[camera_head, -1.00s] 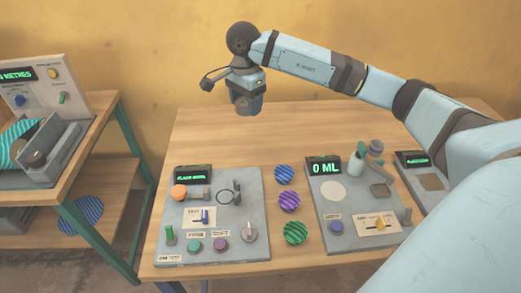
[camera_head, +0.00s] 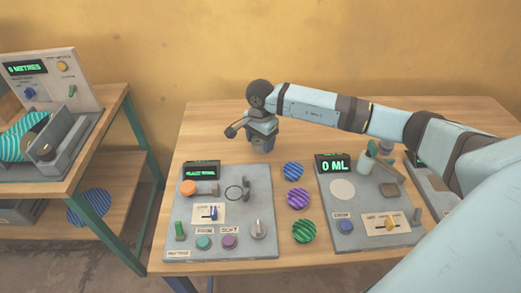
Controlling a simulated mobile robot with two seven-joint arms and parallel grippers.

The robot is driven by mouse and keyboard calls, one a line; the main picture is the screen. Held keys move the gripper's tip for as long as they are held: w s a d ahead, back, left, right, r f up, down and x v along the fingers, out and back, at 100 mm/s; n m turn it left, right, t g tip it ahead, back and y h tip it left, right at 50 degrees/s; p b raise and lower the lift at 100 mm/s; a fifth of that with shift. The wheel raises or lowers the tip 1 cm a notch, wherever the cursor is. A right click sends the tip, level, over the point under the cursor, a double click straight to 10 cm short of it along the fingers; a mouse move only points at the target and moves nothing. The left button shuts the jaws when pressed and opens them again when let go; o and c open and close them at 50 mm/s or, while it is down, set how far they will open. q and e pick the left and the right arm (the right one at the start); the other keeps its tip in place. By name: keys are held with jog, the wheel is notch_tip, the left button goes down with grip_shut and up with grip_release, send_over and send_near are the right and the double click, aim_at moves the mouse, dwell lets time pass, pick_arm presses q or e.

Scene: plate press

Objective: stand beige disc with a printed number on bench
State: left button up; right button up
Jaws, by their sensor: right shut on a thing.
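My right gripper (camera_head: 262,147) points down over the back part of the wooden bench (camera_head: 215,130), behind the left grey panel. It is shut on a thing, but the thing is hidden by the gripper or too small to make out. I cannot see a beige disc with a printed number clearly anywhere. A pale plain round patch (camera_head: 342,189) lies on the right grey panel, with no number visible. My left gripper is not in view.
The left grey panel (camera_head: 185,218) has knobs and a ring. Three striped discs, blue (camera_head: 293,171), purple (camera_head: 298,198) and green (camera_head: 303,231), lie between it and the right panel (camera_head: 375,215). A shelf (camera_head: 110,112) stands left. The bench's back is largely clear.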

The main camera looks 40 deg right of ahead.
aim_at(261, 157)
jog(key=shift+f, duration=2.2)
jog(key=o, duration=0.8)
jog(key=shift+f, duration=0.15)
jog(key=shift+c, duration=0.2)
notch_tip(261, 157, up, 12)
jog(key=shift+r, duration=0.2)
